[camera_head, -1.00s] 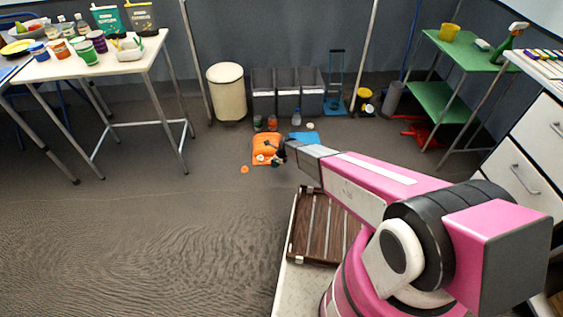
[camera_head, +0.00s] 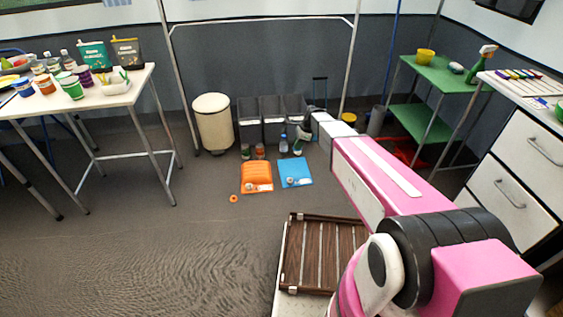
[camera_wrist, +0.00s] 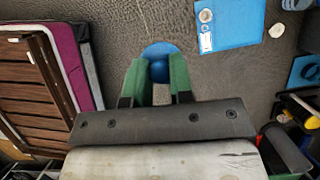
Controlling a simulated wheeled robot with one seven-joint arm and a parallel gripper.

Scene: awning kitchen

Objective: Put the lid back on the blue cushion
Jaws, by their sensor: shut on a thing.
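The flat blue cushion (camera_head: 295,172) lies on the floor beside an orange one, with small pale pieces on it. Part of the blue cushion also shows at the top of the wrist view (camera_wrist: 228,22), with a pale round piece and a white label. My gripper (camera_wrist: 157,78) has green fingers shut on a blue round lid (camera_wrist: 156,48), a disc with a darker ball-like knob between the fingers. In the wrist view the lid is left of the cushion, apart from it in the picture. In the head view my arm partly hides the gripper and the lid is not clear.
An orange cushion (camera_head: 257,176) and a small orange ring (camera_head: 234,198) lie left of the blue cushion. Bottles (camera_head: 283,144) and grey bins (camera_head: 272,118) stand behind. A slatted wooden tray (camera_head: 325,255) is near my base. Floor at front left is clear.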

